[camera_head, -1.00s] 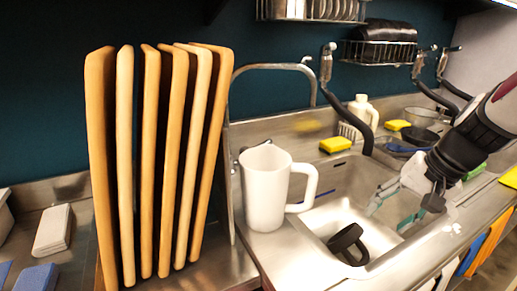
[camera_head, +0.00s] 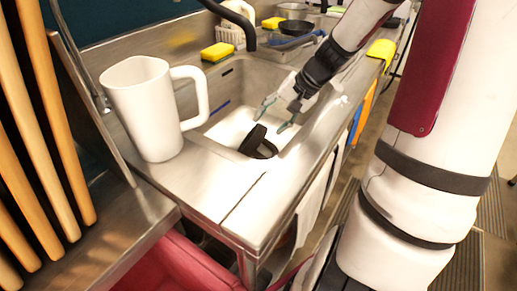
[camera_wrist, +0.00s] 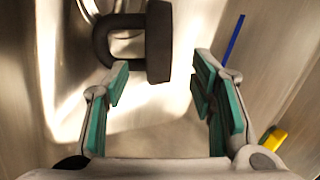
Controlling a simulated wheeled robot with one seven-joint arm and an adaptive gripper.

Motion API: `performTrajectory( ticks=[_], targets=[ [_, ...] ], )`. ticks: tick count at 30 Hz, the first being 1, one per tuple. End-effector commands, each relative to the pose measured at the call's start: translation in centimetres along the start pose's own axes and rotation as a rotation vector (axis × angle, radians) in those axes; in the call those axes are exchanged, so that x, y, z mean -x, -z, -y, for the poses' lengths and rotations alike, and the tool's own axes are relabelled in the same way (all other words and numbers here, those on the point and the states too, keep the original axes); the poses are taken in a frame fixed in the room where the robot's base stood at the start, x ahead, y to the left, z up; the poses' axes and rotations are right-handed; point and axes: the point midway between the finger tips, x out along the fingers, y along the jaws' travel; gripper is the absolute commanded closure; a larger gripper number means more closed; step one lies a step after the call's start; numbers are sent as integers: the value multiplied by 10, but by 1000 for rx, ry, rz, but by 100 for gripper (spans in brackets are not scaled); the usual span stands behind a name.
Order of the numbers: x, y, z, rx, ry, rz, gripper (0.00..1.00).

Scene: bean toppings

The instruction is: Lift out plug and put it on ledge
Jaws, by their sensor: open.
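The plug (camera_head: 258,142) is a dark, thick disc with a looped handle, lying tilted in the bottom of the steel sink (camera_head: 228,122). It also shows in the wrist view (camera_wrist: 158,42) at the top, with its loop to the left of the disc. My gripper (camera_head: 275,114) is over the sink just above and behind the plug, pointing down. In the wrist view my gripper (camera_wrist: 160,90) has its teal-padded fingers wide apart, with nothing between the pads. The plug lies beyond the fingertips, apart from them. The ledge is the steel rim (camera_head: 215,178) around the sink.
A large white jug (camera_head: 150,110) stands on the rim left of the sink. Yellow sponges, one at the back (camera_head: 218,51), a dark hose (camera_head: 235,20) and a rack (camera_head: 230,38) lie behind. Wooden boards (camera_head: 40,130) stand at the left. The front rim is clear.

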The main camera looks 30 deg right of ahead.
Motion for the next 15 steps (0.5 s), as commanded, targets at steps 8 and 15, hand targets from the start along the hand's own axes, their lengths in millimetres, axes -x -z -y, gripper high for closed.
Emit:
performTrajectory(
  ticks=[8,15],
  targets=[
    [-22,0,0,0,1,2,49],
    [-56,1,-2,0,1,3,49]
  ],
)
